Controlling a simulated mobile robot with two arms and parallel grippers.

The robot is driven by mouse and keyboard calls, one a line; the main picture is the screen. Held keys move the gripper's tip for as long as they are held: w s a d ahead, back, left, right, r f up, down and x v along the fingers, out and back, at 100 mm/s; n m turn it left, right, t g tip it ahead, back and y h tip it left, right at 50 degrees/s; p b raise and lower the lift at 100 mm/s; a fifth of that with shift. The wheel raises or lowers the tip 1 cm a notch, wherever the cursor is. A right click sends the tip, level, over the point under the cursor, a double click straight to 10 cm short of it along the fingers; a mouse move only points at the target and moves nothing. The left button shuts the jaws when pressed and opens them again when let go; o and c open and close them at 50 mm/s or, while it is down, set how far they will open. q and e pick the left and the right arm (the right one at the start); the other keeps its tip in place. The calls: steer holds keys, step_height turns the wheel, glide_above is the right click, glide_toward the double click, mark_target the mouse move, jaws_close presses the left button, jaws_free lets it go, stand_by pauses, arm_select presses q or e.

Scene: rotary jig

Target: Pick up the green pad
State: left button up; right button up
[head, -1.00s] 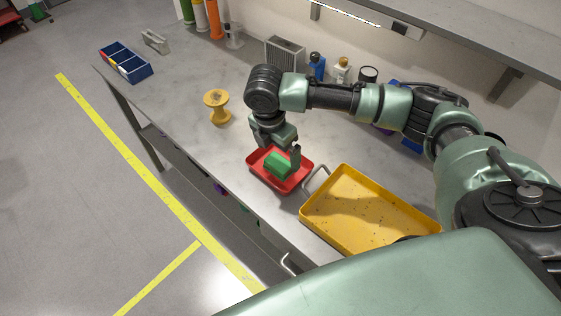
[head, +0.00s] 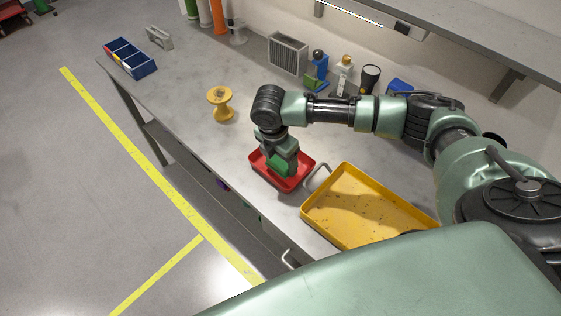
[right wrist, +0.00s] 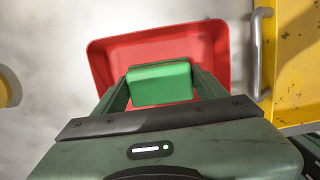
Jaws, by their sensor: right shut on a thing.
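The green pad (head: 279,164) is a small green block in the red tray (head: 301,184) on the bench. My right gripper (head: 282,160) reaches down over the tray and is shut on the pad. In the right wrist view, the pad (right wrist: 160,84) sits between the two fingers (right wrist: 161,92), with the red tray (right wrist: 213,47) behind it. I cannot tell whether the pad still touches the tray floor. My left gripper is not in view.
A yellow tray (head: 405,207) with a metal handle stands just right of the red tray. A yellow spool (head: 221,103) stands behind. A blue divided bin (head: 130,58) is at the far left. Bottles and a grey vented box (head: 288,54) line the wall. The bench's middle is clear.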

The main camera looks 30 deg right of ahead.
mark_target(280, 159)
steer(key=shift+r, duration=0.1)
steer(key=shift+r, duration=0.55)
step_height(280, 159, up, 19)
steer(key=b, duration=0.2)
steer(key=shift+f, duration=0.1)
